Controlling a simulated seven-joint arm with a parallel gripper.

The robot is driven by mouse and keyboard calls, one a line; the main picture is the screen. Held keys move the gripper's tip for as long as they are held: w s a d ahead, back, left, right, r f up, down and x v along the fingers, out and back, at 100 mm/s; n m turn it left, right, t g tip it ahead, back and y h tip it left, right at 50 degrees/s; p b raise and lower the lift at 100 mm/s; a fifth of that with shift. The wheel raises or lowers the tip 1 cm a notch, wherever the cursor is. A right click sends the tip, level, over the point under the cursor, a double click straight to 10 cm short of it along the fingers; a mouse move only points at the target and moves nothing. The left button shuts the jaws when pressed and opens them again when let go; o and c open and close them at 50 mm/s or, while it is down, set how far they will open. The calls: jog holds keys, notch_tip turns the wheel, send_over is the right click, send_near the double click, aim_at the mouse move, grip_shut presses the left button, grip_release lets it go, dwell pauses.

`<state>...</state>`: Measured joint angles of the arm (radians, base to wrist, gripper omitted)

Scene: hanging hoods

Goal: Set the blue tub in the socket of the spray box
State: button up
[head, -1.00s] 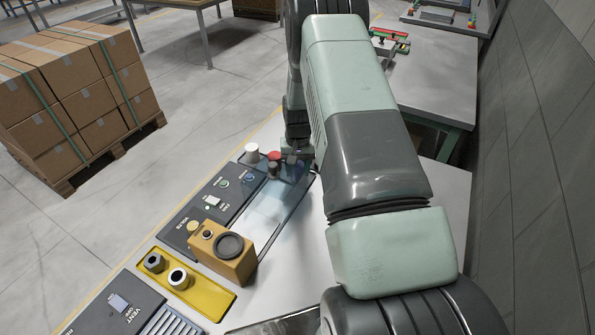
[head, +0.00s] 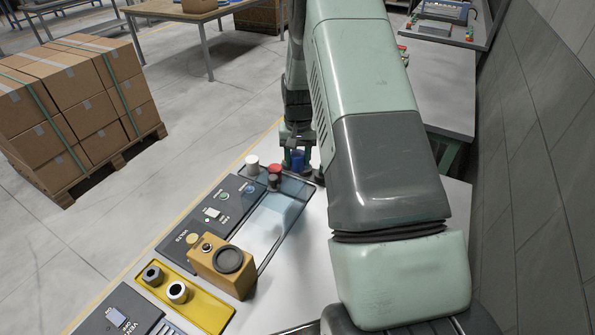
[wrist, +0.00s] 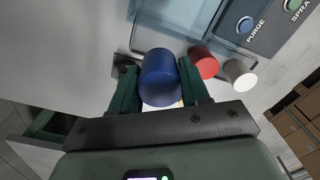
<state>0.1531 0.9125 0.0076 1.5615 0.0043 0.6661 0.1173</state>
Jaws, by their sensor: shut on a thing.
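The blue tub (head: 298,160) is a small blue cylinder at the far end of the bench. My gripper (wrist: 158,78) is shut on it, with one dark green finger on each side of the tub (wrist: 160,75) in the wrist view. In the head view my gripper is partly hidden by my arm. The spray box (head: 226,207) is a dark panel with a blue and a green button and a clear cover beside it. Its PURGE and SPRA lettering shows in the wrist view (wrist: 262,25). I cannot make out its socket.
A red cylinder (wrist: 203,63) and a white one (wrist: 240,75) stand beside the blue tub. A dark knob (head: 274,181) is near the red one. A tan box (head: 222,268) and a yellow tray (head: 208,312) are nearer. Bare bench lies right of the clear cover.

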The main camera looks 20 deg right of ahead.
aim_at(297, 153)
notch_tip(297, 153, up, 8)
jog(key=s+a+r, duration=0.1)
jog(key=s+a, duration=0.8)
jog(key=a, duration=0.5)
jog(key=s+a, duration=0.4)
jog(key=s, duration=0.3)
jog(key=s+a, duration=0.5)
jog(key=s, duration=0.3)
jog(key=shift+w+d+f, duration=0.1)
jog(key=shift+d+f, duration=0.05)
jog(key=shift+f, duration=1.35)
jog(key=shift+w+d+f, duration=0.1)
jog(key=shift+f, duration=1.4)
jog(key=shift+f, duration=0.85)
jog(key=o, duration=1.2)
jog(key=shift+c, duration=0.2)
jog(key=shift+o, duration=0.5)
